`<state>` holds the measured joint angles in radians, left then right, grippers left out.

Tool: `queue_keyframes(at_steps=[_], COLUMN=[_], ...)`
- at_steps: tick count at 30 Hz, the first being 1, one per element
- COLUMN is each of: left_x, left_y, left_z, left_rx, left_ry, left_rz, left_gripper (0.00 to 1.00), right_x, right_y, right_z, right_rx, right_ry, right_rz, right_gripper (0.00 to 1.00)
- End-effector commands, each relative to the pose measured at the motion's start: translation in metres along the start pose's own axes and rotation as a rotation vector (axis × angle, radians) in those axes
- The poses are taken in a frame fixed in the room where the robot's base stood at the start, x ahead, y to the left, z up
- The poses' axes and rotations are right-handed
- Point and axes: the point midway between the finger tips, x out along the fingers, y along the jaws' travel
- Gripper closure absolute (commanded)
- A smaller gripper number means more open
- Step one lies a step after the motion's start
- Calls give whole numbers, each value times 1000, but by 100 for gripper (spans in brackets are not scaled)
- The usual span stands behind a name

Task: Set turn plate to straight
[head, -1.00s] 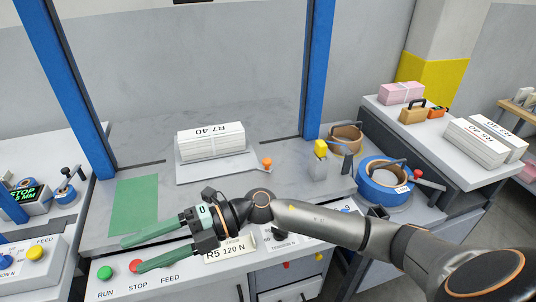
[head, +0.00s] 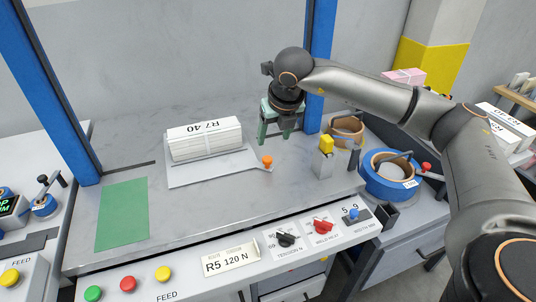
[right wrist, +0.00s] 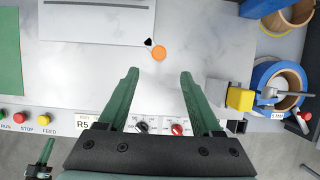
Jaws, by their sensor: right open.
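The turn plate (head: 190,178) is a flat grey plate on the table, lying at a slant in the head view. A small lever with an orange knob (head: 267,160) sticks out at its right corner. A stack of newspapers (head: 205,142) marked R7 40 rests on the plate. My right gripper (head: 275,139) is open and empty, pointing down above the table behind and right of the orange knob. In the right wrist view the plate (right wrist: 95,40) and the orange knob (right wrist: 158,53) lie ahead of the green fingers (right wrist: 158,75).
A yellow-topped grey block (head: 325,158) stands right of the knob, near the blue post (head: 318,70). Strap rolls, one blue (head: 385,185), lie further right. A green mat (head: 122,215) lies at left. The front panel carries coloured buttons (head: 128,284) and dials (head: 287,240).

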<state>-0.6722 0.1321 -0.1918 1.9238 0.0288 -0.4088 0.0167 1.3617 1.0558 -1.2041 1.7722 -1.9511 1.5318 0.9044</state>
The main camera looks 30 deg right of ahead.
Motion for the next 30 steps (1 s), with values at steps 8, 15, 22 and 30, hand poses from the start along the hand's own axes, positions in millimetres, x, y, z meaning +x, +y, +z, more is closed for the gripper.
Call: queue_keyframes(at_steps=[8, 15, 22, 30], left_x=[-3, -4, -4, -4], left_y=[0, -2, -3, -3], left_z=[-3, -2, -1, 0], left_rx=[0, -1, -1, -1], left_ry=[6, 4, 2, 0], left_rz=[-1, -6, -7, -8], left_gripper=[100, 100, 100, 100], right_x=[58, 95, 107, 107], right_y=[1, 1, 1, 1], right_z=[-1, -1, -1, -1], right_rx=[-1, -2, -3, -3], right_ry=[5, 4, 1, 1], right_rz=[1, 3, 3, 4], right_gripper=[34, 34, 34, 39])
